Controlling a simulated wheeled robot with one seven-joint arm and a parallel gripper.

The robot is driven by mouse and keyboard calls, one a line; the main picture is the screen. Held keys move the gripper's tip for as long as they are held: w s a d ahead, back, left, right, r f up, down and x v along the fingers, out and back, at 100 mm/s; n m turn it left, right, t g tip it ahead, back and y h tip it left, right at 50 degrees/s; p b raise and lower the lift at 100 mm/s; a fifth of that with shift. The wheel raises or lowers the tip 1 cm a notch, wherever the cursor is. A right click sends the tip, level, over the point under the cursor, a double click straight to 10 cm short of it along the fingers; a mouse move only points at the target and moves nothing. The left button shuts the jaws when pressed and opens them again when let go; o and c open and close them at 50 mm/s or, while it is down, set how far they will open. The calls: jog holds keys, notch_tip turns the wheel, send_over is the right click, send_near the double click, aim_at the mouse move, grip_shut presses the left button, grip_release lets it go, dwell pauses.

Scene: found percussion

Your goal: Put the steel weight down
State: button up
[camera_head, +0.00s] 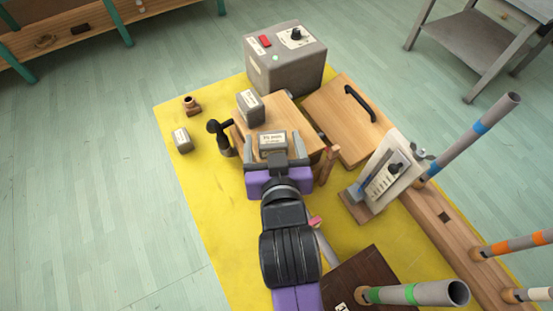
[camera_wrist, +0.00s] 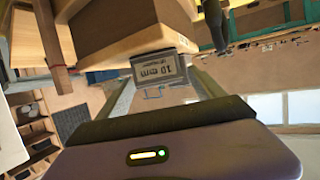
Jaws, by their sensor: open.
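A small grey block with a pale label (camera_head: 272,140), which looks like a steel weight, sits at the near edge of a wooden box (camera_head: 309,137). It also shows in the wrist view (camera_wrist: 160,70), with its label facing my camera. My gripper (camera_head: 274,150) is open, with one finger on each side of this block. In the wrist view a gap shows beside the block. Two similar grey blocks are in the head view: one on the box top (camera_head: 250,106), one on the yellow mat (camera_head: 182,140). The underside of the near block is hidden in the head view.
A dark cup-shaped piece (camera_head: 222,136) stands left of the box, and a small brown piece (camera_head: 192,105) lies on the yellow mat (camera_head: 208,200). A grey control box (camera_head: 285,75) is behind. A handled wooden panel (camera_head: 340,125), a dial stand (camera_head: 385,180) and tubes crowd the right.

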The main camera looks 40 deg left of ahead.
jog(key=v, duration=1.1)
jog(key=shift+f, duration=0.1)
